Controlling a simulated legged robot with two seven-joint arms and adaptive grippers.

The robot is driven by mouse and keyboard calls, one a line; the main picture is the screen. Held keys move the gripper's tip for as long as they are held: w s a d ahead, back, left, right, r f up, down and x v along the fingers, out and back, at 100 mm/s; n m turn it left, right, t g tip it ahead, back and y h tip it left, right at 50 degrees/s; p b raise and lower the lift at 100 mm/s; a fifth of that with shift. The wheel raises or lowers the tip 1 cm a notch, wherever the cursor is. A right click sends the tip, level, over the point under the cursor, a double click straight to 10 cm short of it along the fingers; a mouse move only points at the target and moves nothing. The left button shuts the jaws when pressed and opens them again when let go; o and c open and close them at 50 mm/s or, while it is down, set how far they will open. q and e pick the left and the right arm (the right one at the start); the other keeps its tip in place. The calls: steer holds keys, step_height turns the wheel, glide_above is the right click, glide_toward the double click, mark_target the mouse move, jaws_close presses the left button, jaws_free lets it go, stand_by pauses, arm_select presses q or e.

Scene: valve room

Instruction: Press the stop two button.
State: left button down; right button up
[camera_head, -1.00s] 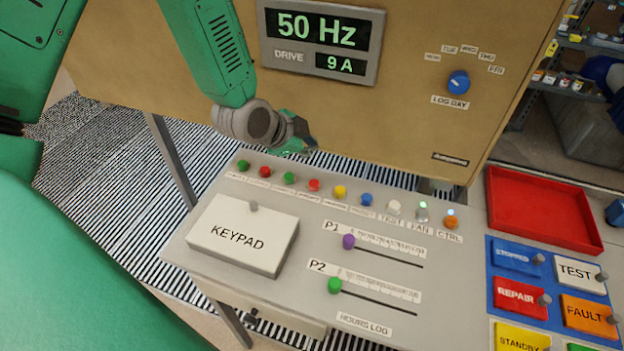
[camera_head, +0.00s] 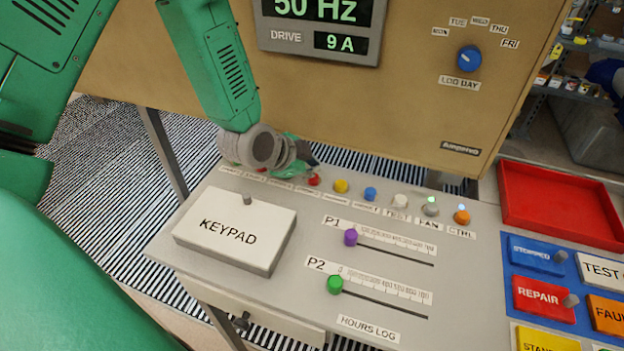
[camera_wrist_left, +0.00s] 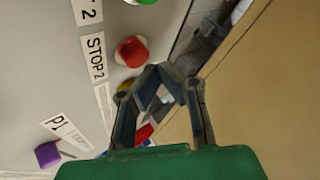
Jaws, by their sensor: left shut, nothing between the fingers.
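The stop two button is the red one (camera_head: 314,180) in the button row at the console's back edge. In the left wrist view the red button (camera_wrist_left: 131,51) stands beside its "STOP 2" label (camera_wrist_left: 95,58). My left gripper (camera_head: 308,160) is shut and empty, just behind and above this button. In the left wrist view its closed fingertips (camera_wrist_left: 160,72) lie just right of and below the red button. I cannot tell whether they touch. The gripper and wrist hide most of the row's left-hand buttons in the head view. My right gripper is out of view.
Yellow (camera_head: 341,186) and blue (camera_head: 370,194) buttons follow to the right. The keypad box (camera_head: 235,231) and sliders P1 (camera_head: 351,237) and P2 (camera_head: 335,285) lie in front. A tan panel (camera_head: 400,100) rises behind. A red tray (camera_head: 560,205) is at right.

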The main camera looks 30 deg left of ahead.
arm_select(q)
steer(key=shift+d+r, duration=0.2)
steer(key=shift+d, duration=0.3)
steer(key=shift+a+f, duration=0.2)
steer(key=shift+a, duration=0.55)
steer(key=shift+d+r, duration=0.15)
steer(key=shift+d, duration=0.5)
steer(key=shift+a+f, duration=0.55)
steer(key=shift+a, duration=0.25)
steer(key=shift+d+r, duration=0.1)
steer(key=shift+d, duration=0.25)
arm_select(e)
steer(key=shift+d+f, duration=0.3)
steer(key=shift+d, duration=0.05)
